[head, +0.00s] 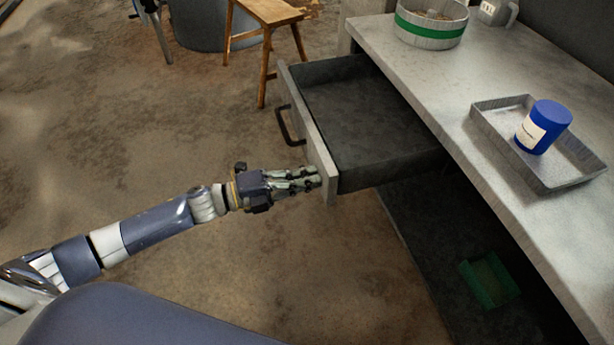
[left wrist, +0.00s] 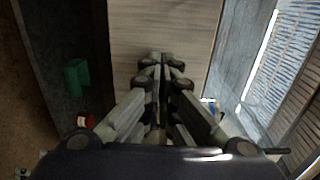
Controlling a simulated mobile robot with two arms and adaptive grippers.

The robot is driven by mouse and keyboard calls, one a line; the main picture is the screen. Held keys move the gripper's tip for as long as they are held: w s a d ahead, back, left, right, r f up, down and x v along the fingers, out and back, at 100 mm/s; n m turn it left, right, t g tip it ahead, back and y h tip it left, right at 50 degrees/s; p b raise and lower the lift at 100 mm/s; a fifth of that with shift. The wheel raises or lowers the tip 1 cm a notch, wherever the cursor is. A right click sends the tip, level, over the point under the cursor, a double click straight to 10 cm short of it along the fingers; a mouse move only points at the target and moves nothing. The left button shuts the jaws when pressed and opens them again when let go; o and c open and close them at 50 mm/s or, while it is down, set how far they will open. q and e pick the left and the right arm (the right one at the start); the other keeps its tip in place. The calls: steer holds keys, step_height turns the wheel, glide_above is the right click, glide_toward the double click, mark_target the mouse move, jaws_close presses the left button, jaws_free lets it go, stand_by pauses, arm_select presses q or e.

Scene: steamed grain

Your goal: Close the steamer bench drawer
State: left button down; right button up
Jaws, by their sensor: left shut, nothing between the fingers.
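The steamer bench drawer (head: 360,120) is pulled out of the bench in the head view and looks empty. Its pale front panel (head: 308,125) carries a dark handle (head: 285,127). My left gripper (head: 316,178) is shut and empty, with its fingertips at the near end of the front panel, below and to the right of the handle. In the left wrist view the shut fingers (left wrist: 162,75) point at the pale panel (left wrist: 165,30); whether they touch it I cannot tell. My right gripper is not in view.
On the bench top (head: 400,55) are a metal tray (head: 490,128) with a blue jar (head: 545,125) and a round green-banded container (head: 430,30). A green item (head: 490,280) lies on the lower shelf. A wooden stool (head: 265,15) stands behind.

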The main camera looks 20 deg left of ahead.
arm_select(q)
steer(key=x, duration=1)
steer(key=shift+w+d+r, duration=0.15)
steer(key=shift+d, duration=0.15)
steer(key=b+x, duration=0.1)
steer(key=x, duration=0.4)
steer(key=shift+w+d, duration=0.2)
steer(key=x, duration=0.3)
steer(key=b+x, duration=0.1)
steer(key=x, duration=0.2)
steer(key=shift+w+f+b, duration=0.1)
steer(key=shift+f+b, duration=0.15)
steer(key=shift+b, duration=0.05)
steer(key=b+x, duration=0.1)
steer(key=x, duration=0.4)
steer(key=shift+w+d+b, duration=0.15)
steer(key=shift+d+b, duration=0.2)
steer(key=shift+w+d, duration=0.15)
steer(key=shift+r, duration=0.25)
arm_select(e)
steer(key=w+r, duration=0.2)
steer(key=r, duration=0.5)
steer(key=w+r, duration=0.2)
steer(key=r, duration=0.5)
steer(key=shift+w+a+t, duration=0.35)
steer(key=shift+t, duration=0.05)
arm_select(q)
steer(key=shift+r, duration=0.1)
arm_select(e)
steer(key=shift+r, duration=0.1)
